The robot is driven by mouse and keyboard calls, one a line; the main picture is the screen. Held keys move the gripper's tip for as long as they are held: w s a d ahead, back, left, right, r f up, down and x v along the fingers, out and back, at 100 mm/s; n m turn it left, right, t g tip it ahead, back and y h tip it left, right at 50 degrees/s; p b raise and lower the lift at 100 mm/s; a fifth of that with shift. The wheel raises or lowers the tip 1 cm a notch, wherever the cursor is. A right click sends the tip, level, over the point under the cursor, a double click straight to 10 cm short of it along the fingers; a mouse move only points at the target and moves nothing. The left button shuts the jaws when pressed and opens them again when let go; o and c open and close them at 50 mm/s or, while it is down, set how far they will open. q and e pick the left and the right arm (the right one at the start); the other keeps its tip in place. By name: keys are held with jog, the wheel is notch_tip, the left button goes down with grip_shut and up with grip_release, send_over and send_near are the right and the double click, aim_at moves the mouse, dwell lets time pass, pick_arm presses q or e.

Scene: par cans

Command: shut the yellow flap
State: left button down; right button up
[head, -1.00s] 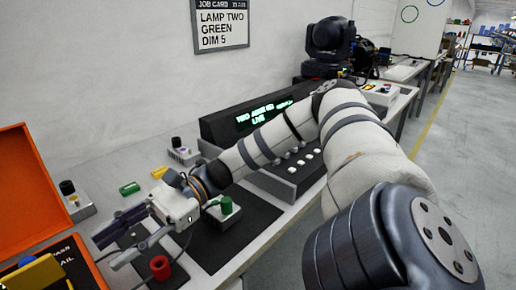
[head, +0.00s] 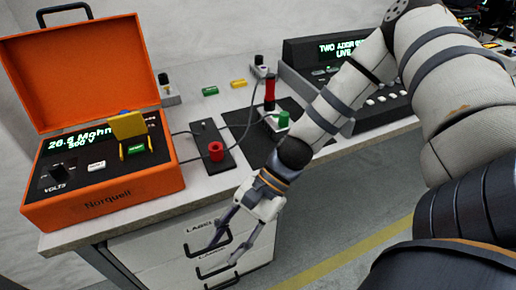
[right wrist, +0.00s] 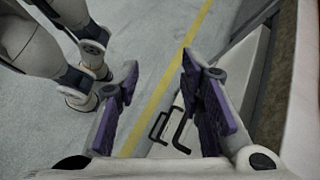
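The yellow flap (head: 128,125) is on the panel of the orange tester case (head: 115,201) at the left of the head view. It stands raised, with a blue edge at its top, above a green button (head: 136,150). My right gripper (head: 215,258) is open and empty, in front of the bench's drawers and below the bench top. It is apart from the flap, to its lower right. The right wrist view shows its two purple-padded fingers (right wrist: 157,100) spread, with drawer handles and floor beyond. My left gripper is not in view.
The case lid (head: 78,75) stands open behind the panel. A black plate with a red knob (head: 216,152), cables and a red cylinder (head: 270,95) are right of the case. Drawer handles (head: 210,243) stick out below the bench edge. The floor in front is clear.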

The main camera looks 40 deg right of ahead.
jog(key=s+d+f+n+g+h, duration=0.1)
jog(key=s+f+n+h, duration=0.1)
jog(key=s+f, duration=0.3)
jog(key=shift+d+f+n+g+h, duration=0.2)
jog(key=shift+f+n+g+h, duration=0.1)
jog(key=shift+h, duration=0.2)
jog(key=shift+o, duration=0.6)
jog(key=shift+s, duration=0.1)
